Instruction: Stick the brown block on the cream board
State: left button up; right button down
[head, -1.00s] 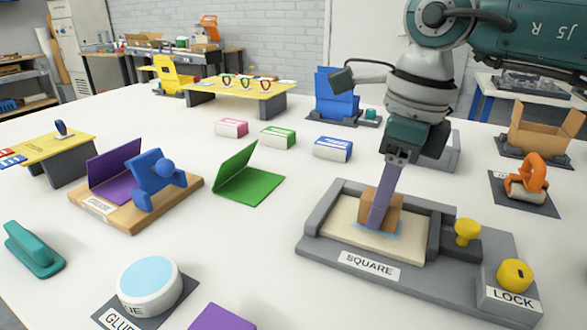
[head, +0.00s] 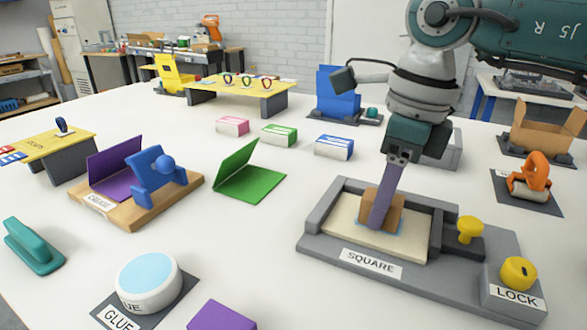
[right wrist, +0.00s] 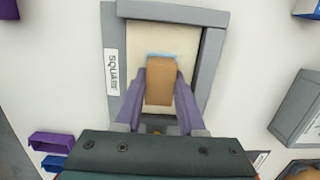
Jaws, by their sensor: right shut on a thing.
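The brown block (head: 393,214) stands on the cream board (head: 345,228), over a light blue patch that shows around its base. The board lies in a grey frame labelled SQUARE (head: 322,218). My right gripper (head: 380,222) comes down from above and is shut on the block. In the right wrist view the block (right wrist: 160,82) sits between the two purple fingers, with the cream board (right wrist: 150,38) beneath and a strip of blue at its far edge. Whether the block's underside fully touches the board is hidden. My left gripper is not in view.
A yellow knob (head: 470,229) and a yellow LOCK knob (head: 518,272) sit at the frame's right. A round glue pot (head: 148,285) stands front left. A green folded card (head: 250,180) and a wooden CREASE stand (head: 185,198) lie left. White table is clear between them.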

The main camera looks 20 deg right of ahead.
dwell(0.6)
jog(key=shift+c, duration=0.6)
grip_release()
jog(key=shift+r, duration=0.15)
jog(key=shift+r+p, duration=1.75)
jog(key=shift+r, duration=0.15)
jog(key=shift+r+p, duration=1.6)
jog(key=shift+r, duration=0.45)
